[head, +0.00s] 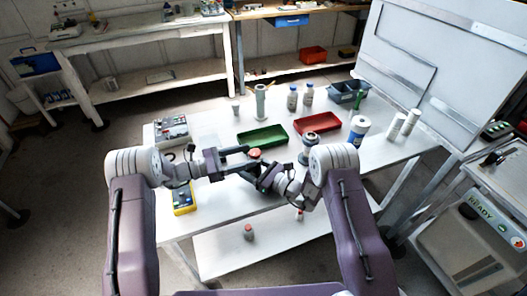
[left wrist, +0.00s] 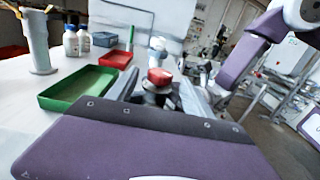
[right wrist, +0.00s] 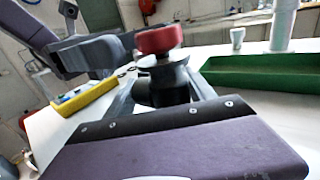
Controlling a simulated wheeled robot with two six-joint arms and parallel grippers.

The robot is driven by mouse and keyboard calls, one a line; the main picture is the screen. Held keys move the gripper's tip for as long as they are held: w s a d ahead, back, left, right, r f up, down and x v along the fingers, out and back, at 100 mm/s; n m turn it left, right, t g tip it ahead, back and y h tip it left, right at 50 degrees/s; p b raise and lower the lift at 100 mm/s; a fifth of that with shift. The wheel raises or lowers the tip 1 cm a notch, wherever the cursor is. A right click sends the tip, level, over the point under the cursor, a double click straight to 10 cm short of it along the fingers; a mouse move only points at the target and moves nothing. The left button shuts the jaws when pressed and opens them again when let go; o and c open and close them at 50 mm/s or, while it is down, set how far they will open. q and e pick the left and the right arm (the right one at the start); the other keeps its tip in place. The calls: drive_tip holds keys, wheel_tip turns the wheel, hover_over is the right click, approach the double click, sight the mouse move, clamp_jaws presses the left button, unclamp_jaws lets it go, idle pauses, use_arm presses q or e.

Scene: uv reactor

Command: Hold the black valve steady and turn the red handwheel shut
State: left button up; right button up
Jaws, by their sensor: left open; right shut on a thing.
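The red handwheel (head: 254,153) sits on top of the black valve (right wrist: 165,82), which stands upright. My right gripper (head: 256,177) is shut on the black valve's body, below the wheel. My left gripper (head: 240,158) is open, with its fingers pointing at the handwheel from the left. In the left wrist view the red handwheel (left wrist: 160,76) shows between the two spread fingers, near their tips. In the right wrist view the handwheel (right wrist: 160,40) is clear on top, with a left finger close beside it. I cannot tell whether the left fingers touch the wheel.
A green tray (head: 263,137) and a red tray (head: 317,123) lie behind the valve on the white table (head: 215,218). A yellow meter (head: 183,200) lies at the front left. Bottles (head: 292,97) and white cylinders (head: 397,126) stand farther back and right.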

use_arm(q)
drive_tip(key=x, duration=0.6)
drive_tip(key=shift+d, duration=0.4)
drive_tip(key=shift+w, duration=0.15)
clamp_jaws()
drive_tip(key=shift+s+m+g+h, duration=0.25)
drive_tip(key=shift+m+g, duration=0.8)
drive_tip(key=shift+g, duration=0.55)
drive_tip(key=shift+s+m+g+h, duration=0.15)
drive_tip(key=shift+s+m+g, duration=0.1)
drive_tip(key=shift+m+g, duration=1.1)
drive_tip(key=shift+n+g, duration=0.25)
drive_tip(key=shift+n, duration=0.05)
unclamp_jaws()
